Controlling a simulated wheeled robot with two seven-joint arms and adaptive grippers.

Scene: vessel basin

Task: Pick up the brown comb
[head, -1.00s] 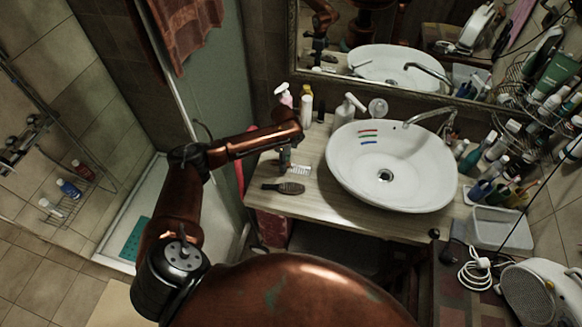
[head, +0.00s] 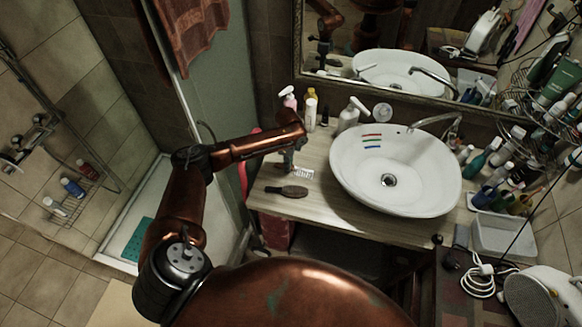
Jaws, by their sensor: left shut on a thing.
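A dark brown comb or brush (head: 287,191) lies flat on the wooden counter (head: 330,215), left of the basin, with its thin end to the left. My left gripper (head: 289,165) points down over the counter just behind it, a small gap apart in the picture. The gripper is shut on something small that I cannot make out. A small whitish toothed-looking piece (head: 303,173) shows right beside its fingertips; I cannot tell whether they touch. My right gripper is not in view.
The white basin (head: 345,170) fills the middle of the counter, with a tap (head: 435,119) behind. Bottles stand behind the gripper, including a white pump bottle (head: 349,115). More bottles and a grey tray (head: 503,240) crowd the right. A mirror borders the back.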

